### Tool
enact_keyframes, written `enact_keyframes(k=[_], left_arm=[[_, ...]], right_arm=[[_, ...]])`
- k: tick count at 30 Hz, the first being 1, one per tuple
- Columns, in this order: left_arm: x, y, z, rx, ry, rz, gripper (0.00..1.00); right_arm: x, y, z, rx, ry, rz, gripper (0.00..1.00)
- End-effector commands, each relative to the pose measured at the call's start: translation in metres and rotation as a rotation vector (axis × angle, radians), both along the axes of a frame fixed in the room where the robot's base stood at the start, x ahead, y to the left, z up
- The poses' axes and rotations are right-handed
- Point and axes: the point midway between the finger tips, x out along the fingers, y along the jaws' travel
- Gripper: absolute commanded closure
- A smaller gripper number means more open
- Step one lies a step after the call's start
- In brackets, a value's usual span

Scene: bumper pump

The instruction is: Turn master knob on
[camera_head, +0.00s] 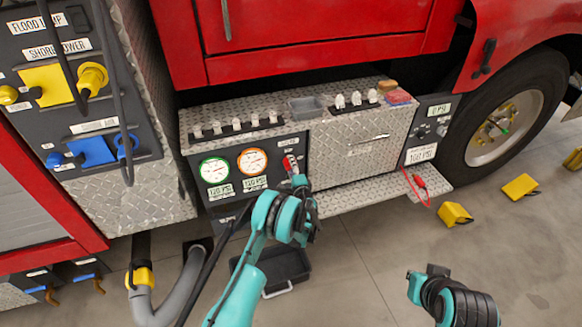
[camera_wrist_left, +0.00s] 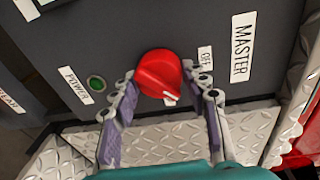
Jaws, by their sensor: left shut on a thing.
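The red master knob (camera_wrist_left: 158,74) sits on the dark pump panel, beside an OFF label (camera_wrist_left: 205,60) and a larger MASTER label (camera_wrist_left: 242,47). The white mark on the knob is at its lower right in the left wrist view. My left gripper (camera_head: 298,181) is at the panel, its two fingers on either side of the knob and shut on it. In the head view the knob (camera_head: 290,163) shows just above the gripper, partly covered. My right gripper (camera_head: 427,274) is low at the right, away from the panel; its jaw state is unclear.
A green light (camera_wrist_left: 96,83) labelled POWER is beside the knob. Gauges (camera_head: 214,169) are left of it. A diamond-plate step (camera_head: 375,191) juts out below, with a black bin (camera_head: 285,264) on the floor. Yellow chocks (camera_head: 454,214) lie to the right.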

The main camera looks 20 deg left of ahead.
Motion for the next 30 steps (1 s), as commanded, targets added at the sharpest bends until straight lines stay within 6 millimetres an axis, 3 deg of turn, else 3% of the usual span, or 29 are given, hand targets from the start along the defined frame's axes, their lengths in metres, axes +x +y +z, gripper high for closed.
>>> enact_keyframes(k=[18,30], left_arm=[[0.0016,-0.0017,0.0006,0.452,0.305,-0.001,0.84],[0.0018,-0.0025,0.0003,0.601,0.405,-0.002,0.84]], right_arm=[[0.0,0.0,0.0,0.0,0.0,0.0,1.0],[0.0,0.0,0.0,0.0,0.0,0.0,1.0]])
